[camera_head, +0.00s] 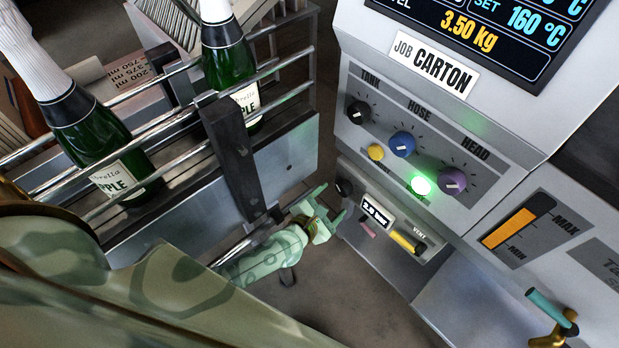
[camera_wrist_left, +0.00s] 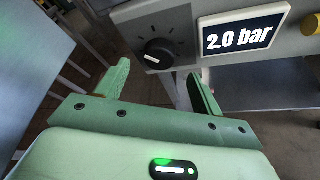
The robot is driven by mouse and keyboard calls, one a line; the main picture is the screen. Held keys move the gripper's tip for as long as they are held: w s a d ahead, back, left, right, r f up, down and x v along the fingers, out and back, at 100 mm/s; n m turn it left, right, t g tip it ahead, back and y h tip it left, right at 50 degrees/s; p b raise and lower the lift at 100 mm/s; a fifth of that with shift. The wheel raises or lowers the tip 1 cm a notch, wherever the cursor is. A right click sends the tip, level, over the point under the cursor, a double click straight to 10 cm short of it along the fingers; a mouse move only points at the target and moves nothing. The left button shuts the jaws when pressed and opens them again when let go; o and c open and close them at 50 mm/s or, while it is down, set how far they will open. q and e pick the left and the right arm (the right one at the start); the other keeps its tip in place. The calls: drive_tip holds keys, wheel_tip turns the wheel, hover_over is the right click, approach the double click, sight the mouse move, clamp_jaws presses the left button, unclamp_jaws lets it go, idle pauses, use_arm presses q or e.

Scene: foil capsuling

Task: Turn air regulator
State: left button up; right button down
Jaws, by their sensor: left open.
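The air regulator is a black knob (camera_head: 344,188) at the left end of the machine's lower panel, beside a small display reading 2.0 bar (camera_head: 376,212). In the left wrist view the knob (camera_wrist_left: 158,54) has a white pointer line and tick marks around it, and the display (camera_wrist_left: 243,35) is to its right. My left gripper (camera_head: 331,207) is open and empty, just short of the knob. In the left wrist view its two fingers (camera_wrist_left: 158,82) point toward the panel, with the knob beyond and between them. I see no contact with the knob. My right gripper is not in view.
Above are the black TANK knob (camera_head: 359,112), blue HOSE knob (camera_head: 402,144) and purple HEAD knob (camera_head: 452,181), plus a lit green lamp (camera_head: 421,185). A yellow VENT handle (camera_head: 406,241) is right of the display. A railed conveyor (camera_head: 290,155) with green bottles (camera_head: 100,135) stands left.

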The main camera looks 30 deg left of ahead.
use_arm(q)
drive_tip(key=p+v, duration=0.2)
drive_tip(key=v, duration=0.9)
drive_tip(key=shift+f, duration=0.1)
drive_tip(key=s+a+f+m+g, duration=0.1)
drive_tip(key=s+f+m+g, duration=0.2)
drive_tip(key=s+f+m, duration=0.5)
drive_tip(key=s+a+f+m+g, duration=0.1)
drive_tip(key=s+f+m+g, duration=0.1)
drive_tip(key=f+m, duration=0.65)
drive_tip(key=s+a+f+m+g, duration=0.2)
drive_tip(key=s+m, duration=0.3)
drive_tip(key=s, duration=0.4)
drive_tip(key=s+a+f+m+g+y, duration=0.1)
drive_tip(key=s+a+f+m+g, duration=0.1)
drive_tip(key=s, duration=0.7)
drive_tip(key=s+a+f+m+g+y, duration=0.1)
drive_tip(key=s+f+m+g, duration=0.3)
drive_tip(key=s+m, duration=0.4)
drive_tip(key=shift+s+a+f+g, duration=0.3)
drive_tip(key=shift+s+a+f, duration=0.15)
drive_tip(key=shift+s+f, duration=0.3)
